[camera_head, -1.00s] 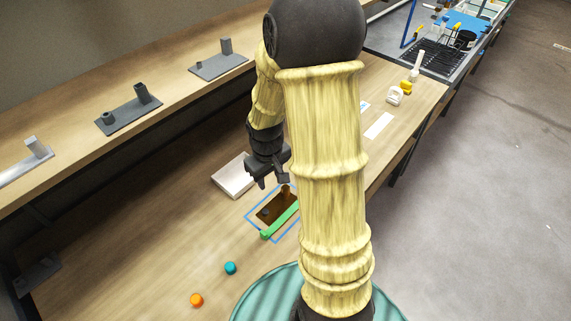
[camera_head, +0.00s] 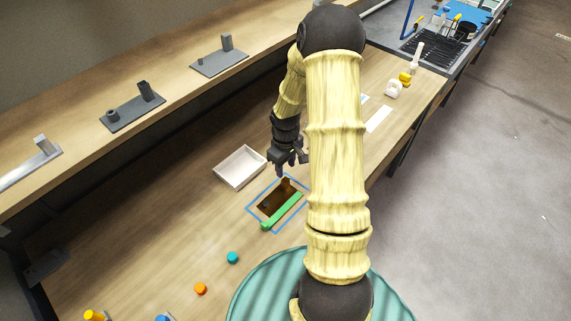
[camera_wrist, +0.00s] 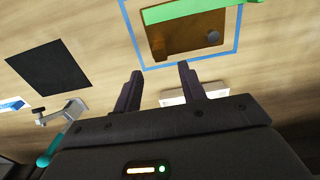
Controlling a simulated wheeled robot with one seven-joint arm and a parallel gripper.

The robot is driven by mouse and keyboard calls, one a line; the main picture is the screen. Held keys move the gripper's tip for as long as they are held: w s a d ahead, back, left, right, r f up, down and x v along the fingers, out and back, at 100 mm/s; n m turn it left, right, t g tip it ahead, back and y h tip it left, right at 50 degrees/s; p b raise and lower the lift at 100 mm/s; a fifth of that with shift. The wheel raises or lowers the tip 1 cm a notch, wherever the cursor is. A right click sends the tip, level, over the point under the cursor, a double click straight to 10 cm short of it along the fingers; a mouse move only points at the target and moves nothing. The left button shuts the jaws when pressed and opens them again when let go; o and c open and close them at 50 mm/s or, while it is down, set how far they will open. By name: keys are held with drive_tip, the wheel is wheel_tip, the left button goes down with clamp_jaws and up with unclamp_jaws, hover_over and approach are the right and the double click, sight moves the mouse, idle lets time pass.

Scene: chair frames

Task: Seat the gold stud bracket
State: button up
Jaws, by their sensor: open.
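The gold-brown stud bracket (camera_head: 268,211) lies flat inside a blue outline (camera_head: 250,208) on the bench, with an upright part at its far end. In the wrist view the bracket (camera_wrist: 178,40) shows a round grey stud (camera_wrist: 213,38). A green bar (camera_head: 283,211) lies along the bracket's near edge; it also shows in the wrist view (camera_wrist: 185,11). My gripper (camera_head: 288,168) is open and empty, beyond the bracket's far end. In the wrist view its fingertips (camera_wrist: 160,69) are apart, below the blue outline. Whether the bracket is fully seated I cannot tell.
A white tray (camera_head: 240,167) sits left of my gripper. Several grey brackets, one in the middle (camera_head: 132,113), stand on the raised shelf. A teal knob (camera_head: 232,257) and an orange knob (camera_head: 200,288) lie on the near bench. A black square (camera_wrist: 48,67) shows in the wrist view.

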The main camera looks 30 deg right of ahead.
sight(286, 179)
wheel_tip(286, 179, down, 7)
drive_tip(key=b, duration=0.5)
drive_tip(key=shift+r, duration=0.15)
drive_tip(key=shift+c, duration=0.2)
drive_tip(key=shift+r, duration=0.15)
clamp_jaws()
drive_tip(key=shift+r, duration=0.15)
